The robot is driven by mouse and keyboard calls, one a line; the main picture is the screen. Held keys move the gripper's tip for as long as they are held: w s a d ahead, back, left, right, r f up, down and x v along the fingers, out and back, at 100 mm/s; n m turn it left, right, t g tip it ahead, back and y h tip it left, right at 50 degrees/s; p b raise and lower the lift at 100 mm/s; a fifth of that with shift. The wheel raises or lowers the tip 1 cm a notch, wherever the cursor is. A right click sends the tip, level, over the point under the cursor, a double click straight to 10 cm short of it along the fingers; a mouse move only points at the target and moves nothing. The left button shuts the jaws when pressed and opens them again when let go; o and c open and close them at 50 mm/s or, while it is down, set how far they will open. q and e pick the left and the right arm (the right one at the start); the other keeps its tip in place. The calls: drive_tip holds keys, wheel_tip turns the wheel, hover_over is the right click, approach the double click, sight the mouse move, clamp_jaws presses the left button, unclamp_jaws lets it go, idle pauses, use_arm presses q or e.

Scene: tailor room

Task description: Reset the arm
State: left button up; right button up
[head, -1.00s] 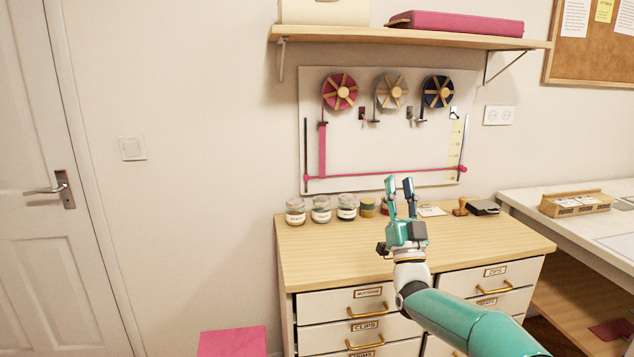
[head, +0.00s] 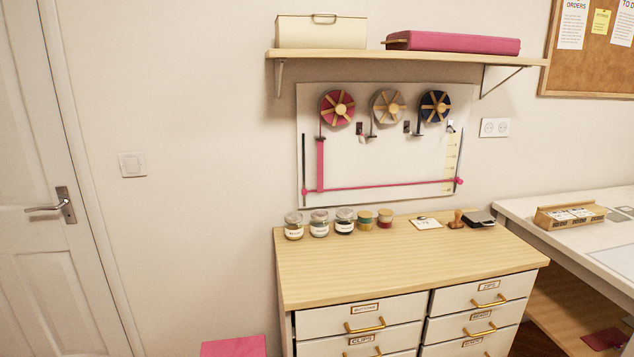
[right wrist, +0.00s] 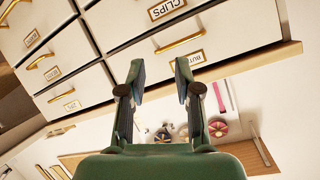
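My right gripper (right wrist: 158,85) shows in the right wrist view with its two fingers apart and nothing between them. It points toward the front of the drawer cabinet (right wrist: 225,35), which appears upside down there. The right arm is out of the head view. In the head view the cabinet (head: 400,265) stands against the wall with its labelled drawers closed. My left gripper is in neither view.
Several small jars (head: 319,224), a stamp (head: 457,219) and a small card (head: 426,223) stand along the cabinet's back edge. Ribbon spools (head: 338,108) hang on a white board above. A shelf (head: 400,57) holds boxes. A white table (head: 520,207) adjoins at right.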

drive_tip(key=s+a+f+g, duration=0.2)
drive_tip(key=s+f+g, duration=0.2)
drive_tip(key=s, duration=0.7)
drive_tip(key=s+a+f+g+y, duration=0.1)
drive_tip(key=s+f+g, duration=0.3)
drive_tip(key=s, duration=0.7)
drive_tip(key=s+a+f+n+g+y, duration=0.1)
drive_tip(key=s+a+f+g, duration=0.2)
drive_tip(key=s, duration=0.9)
drive_tip(key=shift+a+f+g+p, duration=0.3)
drive_tip(key=shift+f+g, duration=0.25)
drive_tip(key=shift+g, duration=0.25)
